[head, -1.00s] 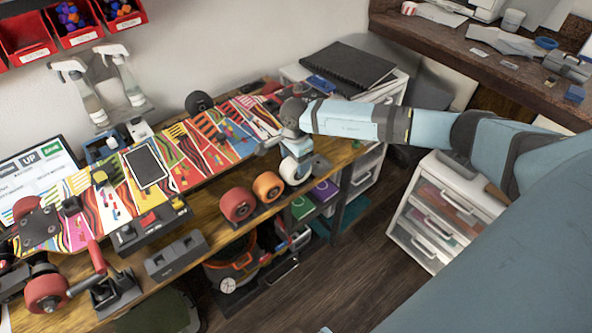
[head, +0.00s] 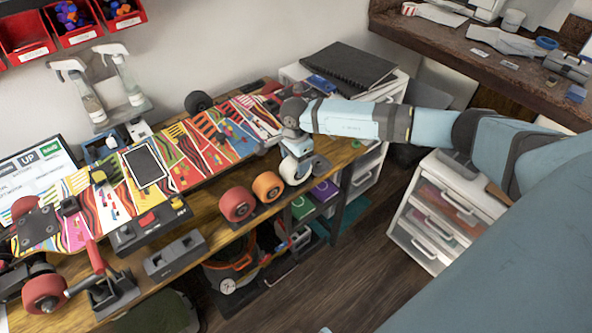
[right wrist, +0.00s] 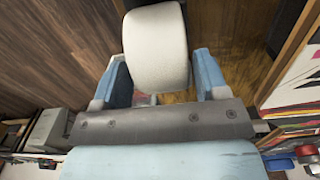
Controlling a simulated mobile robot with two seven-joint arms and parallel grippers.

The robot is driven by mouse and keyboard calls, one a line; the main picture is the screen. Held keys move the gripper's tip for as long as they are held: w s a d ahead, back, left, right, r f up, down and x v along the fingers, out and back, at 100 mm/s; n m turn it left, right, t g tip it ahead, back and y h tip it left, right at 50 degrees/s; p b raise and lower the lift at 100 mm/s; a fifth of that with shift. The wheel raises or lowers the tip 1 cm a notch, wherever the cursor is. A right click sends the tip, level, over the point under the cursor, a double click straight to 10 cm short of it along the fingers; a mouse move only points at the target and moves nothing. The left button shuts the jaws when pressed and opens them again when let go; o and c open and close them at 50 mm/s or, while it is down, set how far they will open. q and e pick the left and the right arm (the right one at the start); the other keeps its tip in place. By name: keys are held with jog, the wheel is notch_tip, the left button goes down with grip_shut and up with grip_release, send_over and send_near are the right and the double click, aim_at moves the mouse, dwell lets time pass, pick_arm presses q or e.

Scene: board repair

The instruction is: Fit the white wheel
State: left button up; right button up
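The white wheel (head: 295,170) is near the front edge of the wooden bench, right of an orange wheel (head: 267,186) and a red wheel (head: 238,204). My right gripper (head: 296,153) points down over it, with a finger on either side. In the right wrist view the white wheel (right wrist: 157,45) sits between the two blue fingers, which appear to press on its sides. I cannot tell whether it is clear of its stand. The skateboard (head: 215,138), with a colourful deck, lies behind along the bench. My left gripper is out of view.
A dark wheel (head: 198,103) stands at the skateboard's far side. Spray bottles (head: 123,78) stand by the wall. A white drawer unit (head: 440,212) is at right.

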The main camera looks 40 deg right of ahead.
jog(key=c, duration=0.6)
